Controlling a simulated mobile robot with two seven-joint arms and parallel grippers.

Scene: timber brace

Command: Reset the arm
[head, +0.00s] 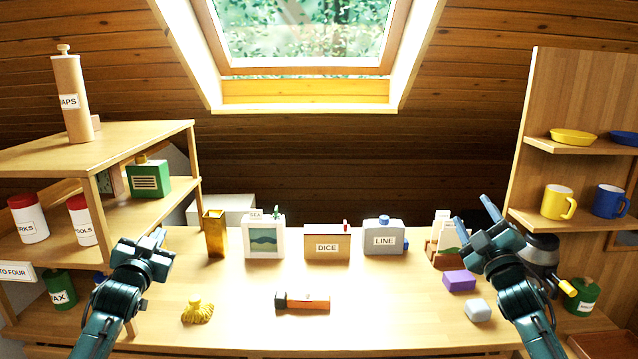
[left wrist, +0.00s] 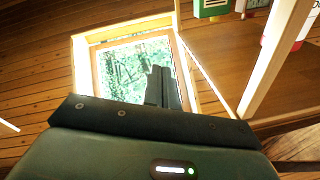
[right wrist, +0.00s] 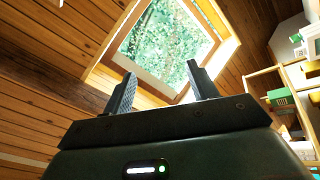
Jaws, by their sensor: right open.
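My left gripper (head: 158,236) is raised at the left of the bench, near the shelf unit. Its two fingers (left wrist: 162,88) lie together in the left wrist view, with nothing seen between them. My right gripper (head: 474,212) is raised at the right of the bench, in front of a brown rack with white cards (head: 444,231). Its fingers stand wide apart in the right wrist view (right wrist: 160,92), with only the window behind them. Both grippers are empty and point up and away from me.
The bench (head: 370,325) holds a yellow cloth-like bundle (head: 198,312), an orange-and-dark tool (head: 303,301), a purple block (head: 459,281) and a grey block (head: 478,310). The DICE box (head: 327,243) and LINE container (head: 384,238) stand behind. Shelves (head: 150,130) flank the left; mugs (head: 557,202) sit right.

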